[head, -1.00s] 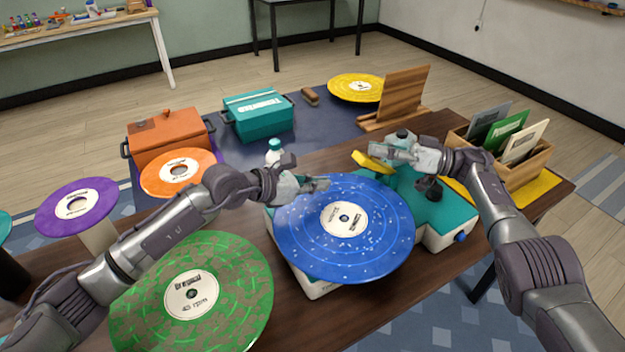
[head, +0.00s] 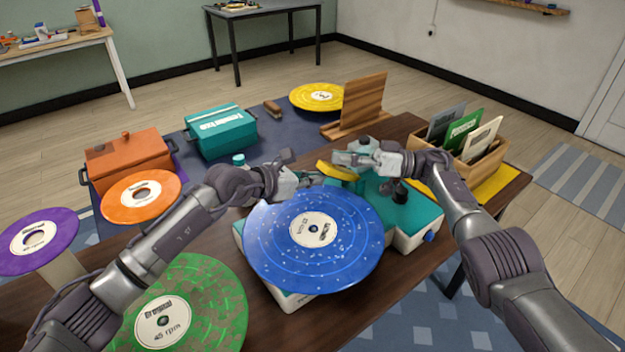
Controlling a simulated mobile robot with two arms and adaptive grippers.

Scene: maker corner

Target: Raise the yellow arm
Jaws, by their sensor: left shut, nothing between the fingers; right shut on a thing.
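The yellow arm (head: 337,171) is a short bar at the back of the teal and white record player (head: 410,216), beyond the blue speckled record (head: 300,258). My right gripper (head: 347,159) is shut on the yellow arm, partly covering it from above. My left gripper (head: 312,180) is shut and empty, over the far edge of the blue record, just left of the yellow arm. Whether it touches the arm, I cannot tell. The arm's exact height above the deck is also hard to tell.
Green (head: 205,285), orange (head: 150,187), purple (head: 50,232) and yellow (head: 318,96) records stand around. An orange box (head: 125,160) and a teal box (head: 220,135) sit behind. A wooden sleeve crate (head: 490,168) is at right.

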